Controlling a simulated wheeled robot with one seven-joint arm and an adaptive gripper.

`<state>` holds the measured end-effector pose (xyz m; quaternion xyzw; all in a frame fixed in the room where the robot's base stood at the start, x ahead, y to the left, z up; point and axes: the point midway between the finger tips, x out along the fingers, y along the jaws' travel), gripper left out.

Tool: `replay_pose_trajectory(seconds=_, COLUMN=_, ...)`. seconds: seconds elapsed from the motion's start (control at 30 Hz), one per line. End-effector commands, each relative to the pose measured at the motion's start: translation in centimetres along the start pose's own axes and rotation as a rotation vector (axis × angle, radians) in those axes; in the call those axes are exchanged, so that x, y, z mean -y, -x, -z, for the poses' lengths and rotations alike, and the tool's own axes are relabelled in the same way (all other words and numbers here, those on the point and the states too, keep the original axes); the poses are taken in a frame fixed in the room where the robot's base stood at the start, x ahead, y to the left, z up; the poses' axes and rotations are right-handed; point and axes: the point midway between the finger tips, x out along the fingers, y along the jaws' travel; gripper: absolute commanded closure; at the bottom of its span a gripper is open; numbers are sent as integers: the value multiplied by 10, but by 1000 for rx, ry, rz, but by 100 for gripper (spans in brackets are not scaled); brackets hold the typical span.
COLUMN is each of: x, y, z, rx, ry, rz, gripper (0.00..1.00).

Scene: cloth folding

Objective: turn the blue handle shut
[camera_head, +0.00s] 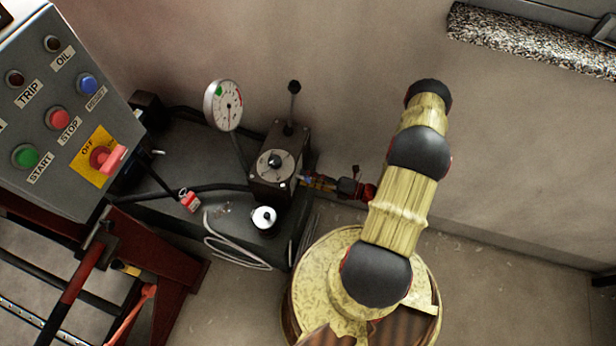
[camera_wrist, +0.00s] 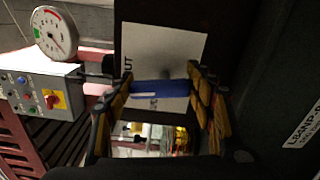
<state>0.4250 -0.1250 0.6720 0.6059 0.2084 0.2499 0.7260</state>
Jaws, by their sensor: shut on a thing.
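The blue handle (camera_wrist: 160,87) lies across the middle of the wrist view, in front of a pale label plate with partly hidden lettering. My gripper (camera_wrist: 160,80) has one finger at each end of the handle and is shut on it. In the head view, my gripper (camera_head: 314,182) reaches left to the right side of a dark valve block (camera_head: 262,186). Only a tiny bit of blue shows there between the fingertips. The fingers hide the handle's ends, and its exact angle is hard to tell in the head view.
A round gauge (camera_head: 223,105) and a black-knobbed lever (camera_head: 293,90) stand by the block. A grey control panel (camera_head: 62,110) with buttons and a red switch is at the left. A red tag (camera_head: 189,200) and loose cable lie nearby. Open floor is at the lower right.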

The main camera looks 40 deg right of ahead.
Motion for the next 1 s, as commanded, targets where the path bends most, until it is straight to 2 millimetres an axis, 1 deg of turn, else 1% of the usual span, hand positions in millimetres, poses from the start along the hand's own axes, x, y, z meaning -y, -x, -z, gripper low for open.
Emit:
replay_pose_trajectory(seconds=0.2, x=1, y=0, z=-2, rx=1, ry=-114, rz=0, gripper=72)
replay_pose_trajectory(seconds=0.4, x=1, y=0, z=-2, rx=2, ry=-173, rz=1, gripper=72)
replay_pose_trajectory(seconds=0.93, x=1, y=0, z=-2, rx=2, ry=-195, rz=1, gripper=72)
replay_pose_trajectory(seconds=0.97, x=1, y=0, z=-2, rx=2, ry=-195, rz=1, gripper=45)
replay_pose_trajectory(seconds=1.0, x=1, y=0, z=-2, rx=2, ry=-195, rz=1, gripper=43)
